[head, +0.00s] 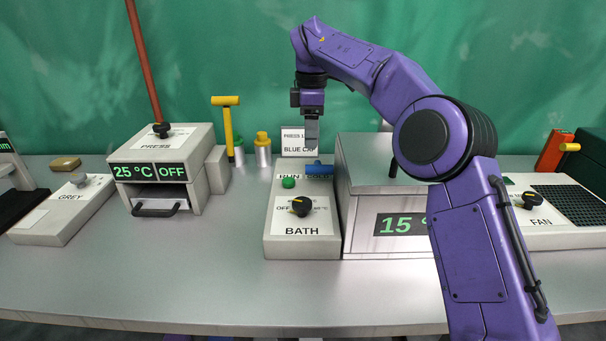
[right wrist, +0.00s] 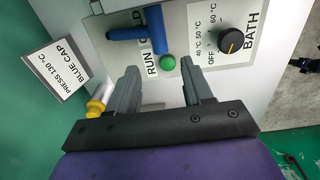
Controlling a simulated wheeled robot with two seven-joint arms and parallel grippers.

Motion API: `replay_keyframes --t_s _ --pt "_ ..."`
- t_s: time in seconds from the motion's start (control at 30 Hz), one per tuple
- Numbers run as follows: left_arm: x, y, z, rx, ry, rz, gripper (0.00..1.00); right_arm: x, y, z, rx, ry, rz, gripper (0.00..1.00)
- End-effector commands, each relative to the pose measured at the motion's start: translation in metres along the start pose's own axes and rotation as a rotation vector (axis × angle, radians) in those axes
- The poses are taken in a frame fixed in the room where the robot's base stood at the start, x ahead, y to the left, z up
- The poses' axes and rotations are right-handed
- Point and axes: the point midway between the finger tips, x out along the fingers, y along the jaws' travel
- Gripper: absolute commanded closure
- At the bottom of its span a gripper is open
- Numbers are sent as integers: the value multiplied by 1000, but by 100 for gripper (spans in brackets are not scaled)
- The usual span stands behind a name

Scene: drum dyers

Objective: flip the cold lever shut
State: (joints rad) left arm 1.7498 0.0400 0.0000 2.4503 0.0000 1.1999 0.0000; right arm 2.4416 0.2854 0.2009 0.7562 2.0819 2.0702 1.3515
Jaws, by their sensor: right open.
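The cold lever is a blue T-shaped handle (head: 319,168) at the back of the bath panel (head: 302,247). In the right wrist view the blue handle (right wrist: 136,33) lies partly across a label that reads like COLD. My right gripper (head: 311,142) hangs above the back of the panel, pointing down. In the right wrist view its two fingers (right wrist: 160,84) are apart with nothing between them. The lever is beyond the fingertips and does not appear to be touched. My left gripper is not in view.
A green RUN button (right wrist: 167,62) and the black bath knob (right wrist: 231,40) sit close to the lever. A sign (head: 299,142) stands behind the panel. The grey tank (head: 365,190) reading 15 is right of it. The front table strip (head: 200,290) is clear.

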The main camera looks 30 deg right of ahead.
Motion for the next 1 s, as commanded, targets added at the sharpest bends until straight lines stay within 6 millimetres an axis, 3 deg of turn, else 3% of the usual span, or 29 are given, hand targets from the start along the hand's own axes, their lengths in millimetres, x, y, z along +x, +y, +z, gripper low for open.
replay_keyframes --t_s 0.27,0.5,0.87,1.0 --pt "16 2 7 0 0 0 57 54 -1 -6 -12 -3 -5 50" --pt "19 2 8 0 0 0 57 95 -1 -6 -10 -1 -3 50" --pt "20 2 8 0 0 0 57 105 0 -4 -7 0 -1 50" --pt "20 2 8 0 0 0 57 104 0 -4 -6 -1 -1 92"
